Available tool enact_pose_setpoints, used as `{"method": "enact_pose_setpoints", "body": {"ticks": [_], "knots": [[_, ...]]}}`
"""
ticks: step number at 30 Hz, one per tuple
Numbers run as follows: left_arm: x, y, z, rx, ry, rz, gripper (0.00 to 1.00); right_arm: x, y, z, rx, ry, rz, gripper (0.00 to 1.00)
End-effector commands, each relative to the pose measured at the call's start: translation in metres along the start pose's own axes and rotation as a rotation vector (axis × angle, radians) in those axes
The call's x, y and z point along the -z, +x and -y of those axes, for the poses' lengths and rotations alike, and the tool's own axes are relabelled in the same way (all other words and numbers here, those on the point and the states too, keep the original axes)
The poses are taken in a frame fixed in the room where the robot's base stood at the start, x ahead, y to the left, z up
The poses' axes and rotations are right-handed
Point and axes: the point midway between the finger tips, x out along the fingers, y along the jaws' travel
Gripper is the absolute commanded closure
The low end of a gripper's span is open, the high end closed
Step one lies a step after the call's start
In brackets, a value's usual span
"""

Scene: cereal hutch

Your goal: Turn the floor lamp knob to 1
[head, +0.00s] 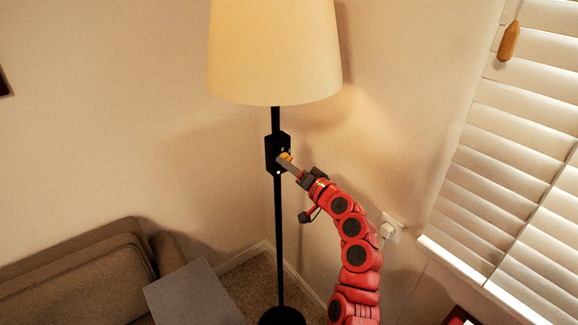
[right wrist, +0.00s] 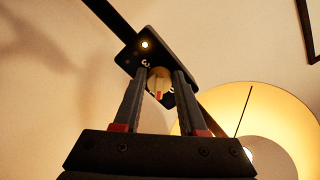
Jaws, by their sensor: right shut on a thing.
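The floor lamp has a black pole (head: 279,225) and a cream shade (head: 273,55), which glows; the shade's underside (right wrist: 245,125) is bright in the right wrist view. A black control box (head: 270,148) sits on the pole below the shade. In the right wrist view the box (right wrist: 146,62) shows a lit dot and a small numeral that looks like 3. The yellowish knob (right wrist: 160,86) has a reddish mark on its face. My right gripper (head: 287,160) is shut on the knob, one finger on each side. Other numerals are partly hidden by the fingers. My left gripper is not in view.
A brown sofa (head: 75,270) and a grey flat-topped surface (head: 195,294) stand at lower left. White window blinds (head: 530,130) with a sill are at right. A wall outlet (head: 391,228) is behind my right arm.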

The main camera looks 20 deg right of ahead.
Motion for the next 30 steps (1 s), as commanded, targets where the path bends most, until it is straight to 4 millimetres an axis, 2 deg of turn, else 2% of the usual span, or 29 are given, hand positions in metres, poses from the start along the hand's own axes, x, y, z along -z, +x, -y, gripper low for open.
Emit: {"method": "enact_pose_setpoints", "body": {"ticks": [12, 30], "knots": [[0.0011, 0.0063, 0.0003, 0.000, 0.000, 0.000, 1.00, 0.0002, -0.0004, 0.0010, -0.002, 0.207, 0.000, 1.00], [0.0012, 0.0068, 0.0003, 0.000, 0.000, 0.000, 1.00, 0.0000, -0.0002, 0.0011, -0.002, 0.240, 0.000, 1.00]]}}
